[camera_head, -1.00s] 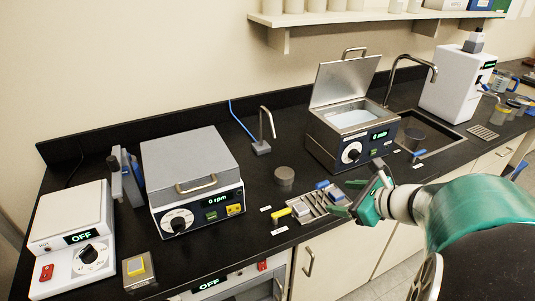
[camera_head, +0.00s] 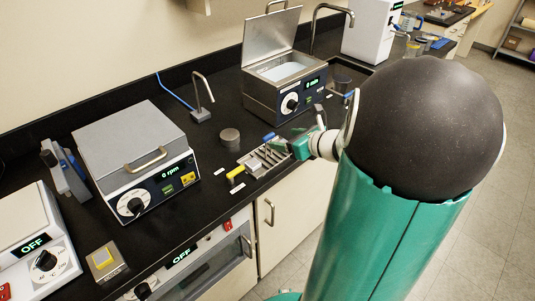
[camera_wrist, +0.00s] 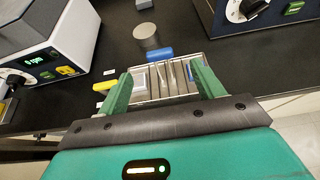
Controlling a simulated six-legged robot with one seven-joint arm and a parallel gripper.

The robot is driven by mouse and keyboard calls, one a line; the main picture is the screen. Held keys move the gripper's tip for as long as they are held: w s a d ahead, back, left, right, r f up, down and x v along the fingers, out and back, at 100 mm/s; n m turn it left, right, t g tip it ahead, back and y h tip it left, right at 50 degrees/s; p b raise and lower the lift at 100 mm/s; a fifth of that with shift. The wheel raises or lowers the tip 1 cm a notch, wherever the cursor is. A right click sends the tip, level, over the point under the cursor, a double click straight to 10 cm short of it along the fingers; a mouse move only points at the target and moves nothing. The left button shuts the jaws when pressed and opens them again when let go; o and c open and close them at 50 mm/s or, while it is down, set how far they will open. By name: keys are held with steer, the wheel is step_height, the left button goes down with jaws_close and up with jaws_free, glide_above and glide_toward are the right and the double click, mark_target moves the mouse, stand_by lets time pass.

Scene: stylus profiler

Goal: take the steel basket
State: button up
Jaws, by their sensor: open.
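The steel basket appears to be the shallow slatted metal tray (camera_head: 262,163) near the bench's front edge; it also shows in the wrist view (camera_wrist: 180,88). A blue cylinder (camera_wrist: 160,54) lies along its far side, and a pale block (camera_wrist: 139,80) sits at its left part. My gripper (camera_wrist: 163,82) is open, with one green finger at each side of the tray in the wrist view. Nothing is held. In the head view my gripper (camera_head: 292,147) is at the tray's right end. Whether the fingers touch it, I cannot tell.
A yellow piece (camera_head: 237,173) lies just left of the tray, and a dark round puck (camera_head: 230,138) stands behind it. An open-lidded bath (camera_head: 285,90) is behind right. A boxy device reading 0 rpm (camera_head: 140,150) is at left.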

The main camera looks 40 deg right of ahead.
mark_target(269, 136)
steer(key=shift+x, duration=3.15)
steer(key=shift+r, duration=0.15)
steer(key=c, duration=1.4)
steer(key=shift+r, duration=0.1)
steer(key=s+d+r, duration=0.2)
steer(key=s+r, duration=1)
steer(key=s, duration=0.2)
steer(key=shift+r, duration=0.4)
steer(key=shift+d, duration=0.15)
steer(key=o, duration=0.6)
steer(key=shift+w, duration=0.1)
jaws_close()
